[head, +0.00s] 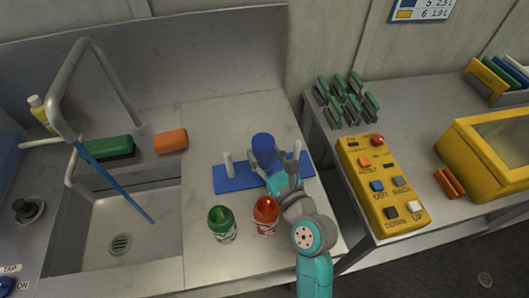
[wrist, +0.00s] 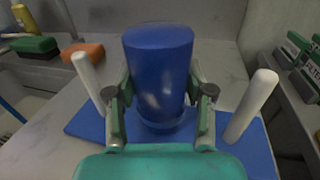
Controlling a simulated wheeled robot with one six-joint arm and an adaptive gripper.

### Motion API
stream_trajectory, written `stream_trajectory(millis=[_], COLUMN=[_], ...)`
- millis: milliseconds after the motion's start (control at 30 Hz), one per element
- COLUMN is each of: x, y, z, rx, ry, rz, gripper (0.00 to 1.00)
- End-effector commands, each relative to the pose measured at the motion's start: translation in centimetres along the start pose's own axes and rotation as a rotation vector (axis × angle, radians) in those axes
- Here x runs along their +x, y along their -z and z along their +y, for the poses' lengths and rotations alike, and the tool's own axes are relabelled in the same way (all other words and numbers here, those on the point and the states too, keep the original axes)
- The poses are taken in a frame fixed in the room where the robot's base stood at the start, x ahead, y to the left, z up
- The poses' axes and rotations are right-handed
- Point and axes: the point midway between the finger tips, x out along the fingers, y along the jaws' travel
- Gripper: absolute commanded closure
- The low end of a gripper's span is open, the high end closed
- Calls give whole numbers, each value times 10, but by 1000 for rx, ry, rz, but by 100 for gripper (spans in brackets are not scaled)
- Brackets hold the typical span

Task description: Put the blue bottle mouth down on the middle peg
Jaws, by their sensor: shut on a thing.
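The blue bottle (head: 263,147) is between the fingers of my gripper (head: 268,165), which is shut on it. In the wrist view the bottle (wrist: 158,65) is roughly upright with its broad flat end up and its narrower end down, between my fingers (wrist: 160,98). It stands over the middle of the blue peg base (head: 228,184). A white left peg (head: 228,164) and a white right peg (head: 295,157) stand bare on either side. The middle peg is not visible, hidden by the bottle and gripper. I cannot tell how far the bottle is down on it.
A green bottle (head: 221,224) and a red bottle (head: 265,215) stand on the counter in front of the base, close to my arm. A sink (head: 120,215) with a tall tap lies left. A yellow button panel (head: 380,184) is on the right bench, across a gap.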

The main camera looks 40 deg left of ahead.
Motion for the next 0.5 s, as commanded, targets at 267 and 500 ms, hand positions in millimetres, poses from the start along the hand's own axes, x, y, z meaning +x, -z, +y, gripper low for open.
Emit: stream_trajectory(millis=[267,500], x=[0,0], y=[5,9], z=[0,0], rx=[0,0], ry=[0,-1], rz=[1,1], gripper=[80,80])
